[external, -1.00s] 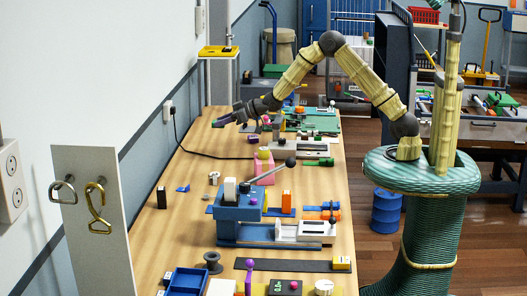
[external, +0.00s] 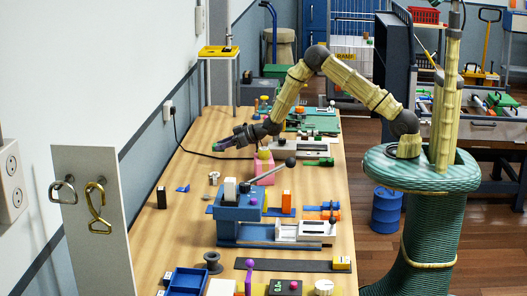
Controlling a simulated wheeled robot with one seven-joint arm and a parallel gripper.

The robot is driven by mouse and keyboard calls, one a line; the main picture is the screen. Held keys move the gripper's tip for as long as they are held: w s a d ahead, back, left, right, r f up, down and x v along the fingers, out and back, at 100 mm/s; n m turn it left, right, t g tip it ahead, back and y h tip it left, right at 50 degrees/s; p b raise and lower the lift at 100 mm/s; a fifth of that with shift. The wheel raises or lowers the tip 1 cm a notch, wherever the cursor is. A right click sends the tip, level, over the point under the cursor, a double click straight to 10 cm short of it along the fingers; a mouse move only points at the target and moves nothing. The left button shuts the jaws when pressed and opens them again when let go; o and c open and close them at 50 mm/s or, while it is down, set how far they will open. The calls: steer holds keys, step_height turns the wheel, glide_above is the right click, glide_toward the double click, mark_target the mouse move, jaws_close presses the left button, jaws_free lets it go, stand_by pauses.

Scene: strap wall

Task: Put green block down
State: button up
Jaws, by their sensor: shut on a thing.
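My gripper (external: 221,145) reaches out to the left over the far half of the wooden table (external: 192,220), to the left of the pink block. It is shut on a small green block, which is hardly distinguishable from the dark and purple fingers at this size. The gripper appears to be a little above the tabletop. I cannot tell whether the held block touches the table.
A pink block (external: 263,171) with a yellow top stands right of my gripper. A blue fixture (external: 240,207) with a grey lever is nearer. A black cable (external: 186,146) runs from the wall across the table. Bare wood lies left of the pink block.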

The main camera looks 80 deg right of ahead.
steer(key=shift+f+p, duration=0.3)
steer(key=shift+f, duration=1.55)
steer(key=shift+f+b, duration=0.3)
steer(key=shift+b, duration=0.1)
